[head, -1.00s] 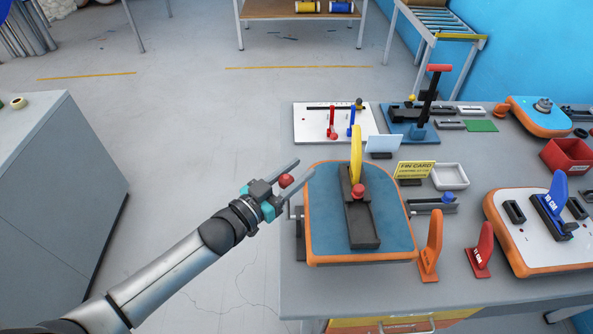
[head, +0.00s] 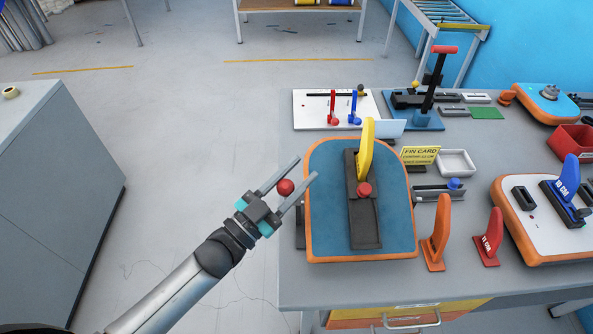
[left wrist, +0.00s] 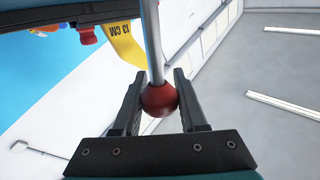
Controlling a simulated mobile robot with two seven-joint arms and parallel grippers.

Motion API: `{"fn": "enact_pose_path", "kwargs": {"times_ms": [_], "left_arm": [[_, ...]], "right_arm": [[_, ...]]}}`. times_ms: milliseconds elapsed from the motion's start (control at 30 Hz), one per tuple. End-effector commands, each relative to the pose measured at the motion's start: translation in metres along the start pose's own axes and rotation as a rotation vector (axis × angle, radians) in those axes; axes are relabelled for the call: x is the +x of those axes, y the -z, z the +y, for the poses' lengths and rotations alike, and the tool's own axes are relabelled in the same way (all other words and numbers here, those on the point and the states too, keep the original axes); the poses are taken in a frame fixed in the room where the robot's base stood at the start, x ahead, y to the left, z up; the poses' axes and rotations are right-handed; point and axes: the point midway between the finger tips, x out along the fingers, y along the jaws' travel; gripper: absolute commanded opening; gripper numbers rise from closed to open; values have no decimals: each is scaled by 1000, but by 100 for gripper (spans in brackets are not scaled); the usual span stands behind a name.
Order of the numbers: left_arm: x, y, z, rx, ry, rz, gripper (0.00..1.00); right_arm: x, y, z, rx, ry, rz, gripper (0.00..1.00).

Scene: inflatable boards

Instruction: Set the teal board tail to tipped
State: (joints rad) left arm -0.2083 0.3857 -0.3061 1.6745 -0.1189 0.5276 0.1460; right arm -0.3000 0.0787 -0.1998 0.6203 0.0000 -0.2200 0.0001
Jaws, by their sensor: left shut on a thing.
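The teal board (head: 330,215), with an orange rim, sits at the table's left side; its top face leans toward me. A dark fin box (head: 365,225) on it holds a yellow fin (head: 367,150) and a red knob (head: 364,190). My left gripper (head: 287,187) is shut on a red ball (head: 286,187) just left of the board. In the left wrist view the ball (left wrist: 159,98) sits between the fingers at the end of a grey rod (left wrist: 153,45). The rod's other end is hidden. The yellow fin, marked 13 CM, also shows there (left wrist: 123,40). My right gripper is out of view.
An orange fin (head: 437,235) and a red fin (head: 488,238) stand right of the board. A white board (head: 520,235) with a blue fin lies further right. A yellow fin card (head: 420,155) and white tray (head: 457,163) are behind.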

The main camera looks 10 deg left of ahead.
Motion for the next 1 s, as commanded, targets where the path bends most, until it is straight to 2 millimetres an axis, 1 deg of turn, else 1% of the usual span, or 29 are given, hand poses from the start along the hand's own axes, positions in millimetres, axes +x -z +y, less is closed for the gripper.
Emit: {"fn": "enact_pose_path", "kwargs": {"times_ms": [33,367,400,633,1000], "left_arm": [[-2,-2,2,4,0,3,0],[-3,-1,4,11,-3,7,0],[-3,-1,4,11,-3,6,45],[-2,0,3,10,-1,7,71],[-2,0,2,10,0,9,71]], "right_arm": [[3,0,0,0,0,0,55],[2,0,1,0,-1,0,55],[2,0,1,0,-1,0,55],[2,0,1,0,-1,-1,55],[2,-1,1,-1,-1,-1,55]]}}
